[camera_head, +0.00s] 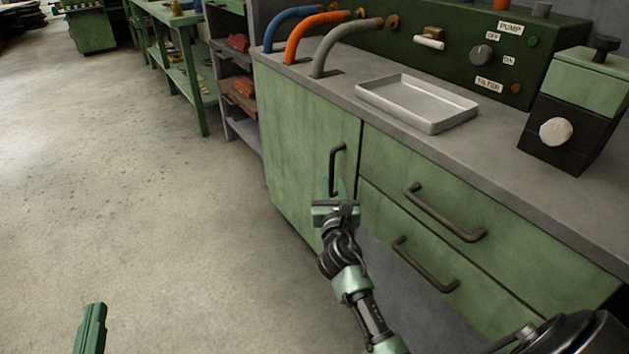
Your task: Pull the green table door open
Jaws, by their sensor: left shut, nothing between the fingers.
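The green door (300,135) is the left front panel of the workbench cabinet, and it looks closed and flush. Its dark upright bar handle (337,157) is near the door's right edge. My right gripper (334,184) is at the lower part of this handle. Its two green fingers are apart, with the handle's lower end showing between them; I cannot tell whether they touch it. My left gripper (91,328) shows only partly at the bottom left, over the floor, far from the door. It is shut and empty.
Two drawers with dark handles (445,213) are right of the door. The grey worktop (500,150) holds a metal tray (418,101), coloured hoses (310,30) and a pump panel (470,50). Shelves (240,120) stand left of the cabinet. The concrete floor (130,180) before the door is clear.

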